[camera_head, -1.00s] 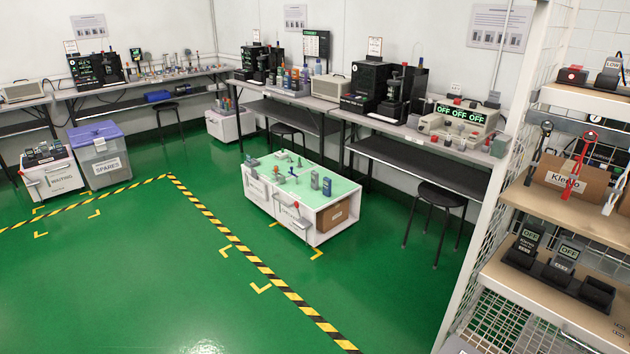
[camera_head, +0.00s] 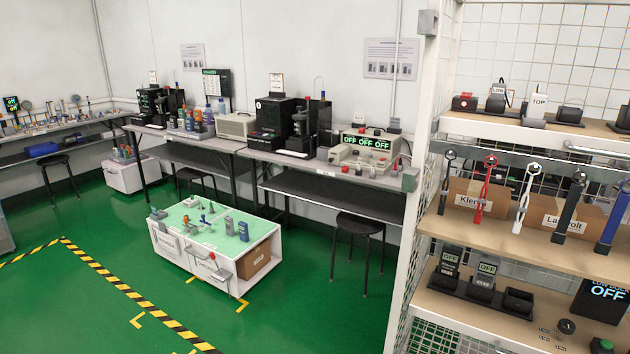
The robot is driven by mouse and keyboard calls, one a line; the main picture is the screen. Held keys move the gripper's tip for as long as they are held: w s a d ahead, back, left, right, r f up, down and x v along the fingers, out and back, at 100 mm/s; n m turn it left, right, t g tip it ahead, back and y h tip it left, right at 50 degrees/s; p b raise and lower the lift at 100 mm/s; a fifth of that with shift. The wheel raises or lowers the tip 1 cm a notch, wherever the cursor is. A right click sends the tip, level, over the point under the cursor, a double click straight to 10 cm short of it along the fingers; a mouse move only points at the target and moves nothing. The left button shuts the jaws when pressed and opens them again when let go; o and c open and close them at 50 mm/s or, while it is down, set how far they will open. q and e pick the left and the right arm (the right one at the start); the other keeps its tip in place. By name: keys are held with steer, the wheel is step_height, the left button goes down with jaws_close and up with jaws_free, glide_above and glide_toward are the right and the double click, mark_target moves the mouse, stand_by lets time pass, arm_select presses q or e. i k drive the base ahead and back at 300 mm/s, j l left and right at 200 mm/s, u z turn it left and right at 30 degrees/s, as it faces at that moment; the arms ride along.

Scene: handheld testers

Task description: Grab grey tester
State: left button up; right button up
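On the right rack's lower shelf, two handheld testers with OFF screens stand in a black dock (camera_head: 470,293). The left tester (camera_head: 449,268) looks black; the one beside it (camera_head: 485,277) looks dark grey. The third dock slot (camera_head: 518,300) looks empty. Small upright devices also stand on the white cart with a green top (camera_head: 190,219): a bluish one (camera_head: 243,231) and a greyer one (camera_head: 229,225). They are too small to identify surely. Neither of my grippers is in view.
Several crimper-like tools, one red (camera_head: 486,185), hang above the rack's middle shelf (camera_head: 510,237). A white mesh rack post (camera_head: 420,190) stands left of the shelves. Black stools (camera_head: 360,226) stand by the benches. The green floor (camera_head: 300,310) is clear between cart and rack.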

mark_target(230, 222)
steer(key=i+j+z, duration=0.3)
steer(key=i+j, duration=0.3)
steer(key=i+j+z, duration=0.25)
steer(key=i+j, duration=0.3)
steer(key=j, duration=0.15)
steer(key=i+j, duration=0.6)
steer(key=j, duration=0.25)
steer(key=i+j, duration=0.25)
steer(key=j, duration=0.15)
steer(key=i+j+z, duration=0.1)
steer(key=i+j, duration=0.5)
steer(key=j, duration=0.25)
steer(key=i+j, duration=0.25)
steer(key=j, duration=0.2)
